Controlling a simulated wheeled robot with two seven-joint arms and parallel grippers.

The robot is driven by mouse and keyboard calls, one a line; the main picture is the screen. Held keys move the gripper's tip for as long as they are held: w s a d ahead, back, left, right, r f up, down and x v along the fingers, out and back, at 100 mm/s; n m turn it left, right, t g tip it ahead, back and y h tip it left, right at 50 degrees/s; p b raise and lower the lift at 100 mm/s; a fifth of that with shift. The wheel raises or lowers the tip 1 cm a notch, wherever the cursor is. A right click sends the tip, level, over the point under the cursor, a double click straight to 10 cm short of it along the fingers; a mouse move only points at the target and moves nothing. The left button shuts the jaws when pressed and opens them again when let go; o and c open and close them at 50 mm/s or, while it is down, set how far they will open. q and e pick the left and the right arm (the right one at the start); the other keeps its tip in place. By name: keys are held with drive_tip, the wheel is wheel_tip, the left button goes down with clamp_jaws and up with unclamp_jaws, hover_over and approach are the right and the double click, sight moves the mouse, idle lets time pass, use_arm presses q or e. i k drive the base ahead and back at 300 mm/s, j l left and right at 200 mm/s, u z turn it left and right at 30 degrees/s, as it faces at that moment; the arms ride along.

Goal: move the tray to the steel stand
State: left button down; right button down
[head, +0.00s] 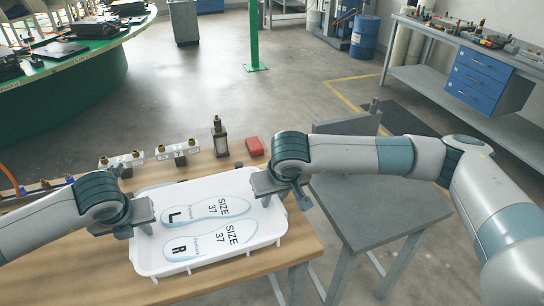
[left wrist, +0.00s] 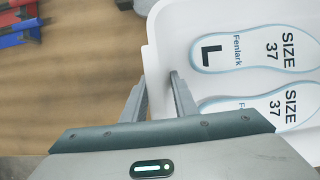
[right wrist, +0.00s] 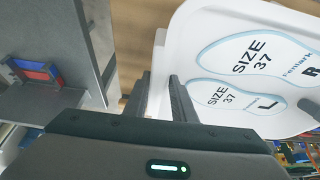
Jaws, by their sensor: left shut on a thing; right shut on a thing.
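The white tray (head: 180,266) is at the front of the wooden table (head: 285,248), with two insoles marked SIZE 37 lying in it, the L insole (head: 207,210) and the R insole (head: 205,243). My left gripper (head: 146,218) is shut on the tray's left wall; the left wrist view shows its fingers (left wrist: 160,95) on either side of that wall. My right gripper (head: 262,190) is shut on the tray's right wall, also seen in the right wrist view (right wrist: 160,95). The grey steel stand (head: 375,205) is right of the table, its top bare. I cannot tell whether the tray touches the table.
A green round table (head: 85,85) is at the far left, a workbench with blue drawers (head: 475,80) at the far right. Open floor lies between.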

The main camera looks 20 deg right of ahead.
sight(385, 201)
drive_tip(key=l, duration=1.45)
drive_tip(key=i+l, duration=0.1)
drive_tip(key=l, duration=1.35)
